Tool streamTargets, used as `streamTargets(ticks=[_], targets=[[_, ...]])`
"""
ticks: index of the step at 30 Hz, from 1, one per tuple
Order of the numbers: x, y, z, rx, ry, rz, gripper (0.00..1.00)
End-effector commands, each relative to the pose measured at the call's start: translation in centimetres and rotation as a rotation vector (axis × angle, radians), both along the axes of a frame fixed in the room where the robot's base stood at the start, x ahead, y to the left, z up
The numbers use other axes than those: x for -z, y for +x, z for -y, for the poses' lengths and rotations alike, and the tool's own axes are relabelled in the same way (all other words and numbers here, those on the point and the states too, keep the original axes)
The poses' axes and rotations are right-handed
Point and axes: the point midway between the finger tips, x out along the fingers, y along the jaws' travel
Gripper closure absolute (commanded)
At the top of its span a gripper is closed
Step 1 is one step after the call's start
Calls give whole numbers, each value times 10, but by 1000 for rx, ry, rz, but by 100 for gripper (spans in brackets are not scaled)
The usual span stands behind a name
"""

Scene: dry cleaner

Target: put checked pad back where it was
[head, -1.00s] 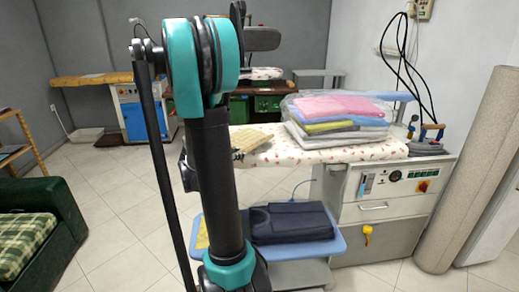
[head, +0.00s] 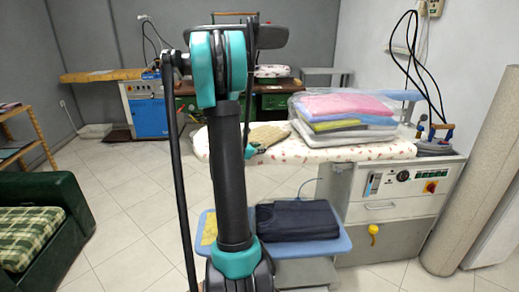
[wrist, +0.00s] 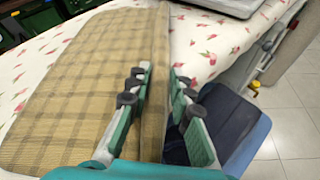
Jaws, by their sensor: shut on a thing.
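The checked pad (wrist: 75,85) is tan with brown check lines. In the wrist view its near edge stands between the two fingers of my gripper (wrist: 158,88), which is shut on it. The rest of the pad spreads left over the floral ironing board (wrist: 215,45); I cannot tell whether it touches the cover. In the head view the pad (head: 268,136) shows at the left part of the ironing board (head: 320,153), left of the folded stack. My gripper is mostly hidden there behind my arm.
A wrapped stack of folded textiles (head: 343,122) sits on the board, with an iron (head: 436,139) at its right end. A dark folded garment (head: 297,219) and something yellow (head: 209,228) lie on the blue lower shelf (head: 330,246).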

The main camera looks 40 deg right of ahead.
Motion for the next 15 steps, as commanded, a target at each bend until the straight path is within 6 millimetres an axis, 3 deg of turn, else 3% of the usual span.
streamTargets(ticks=[5, 6, 11, 15], targets=[[1, 0, 0, 0, 1, -2, 100], [1, 0, 0, 0, 1, -2, 77], [1, 0, 0, 0, 1, -2, 58], [1, 0, 0, 0, 1, -2, 58]])
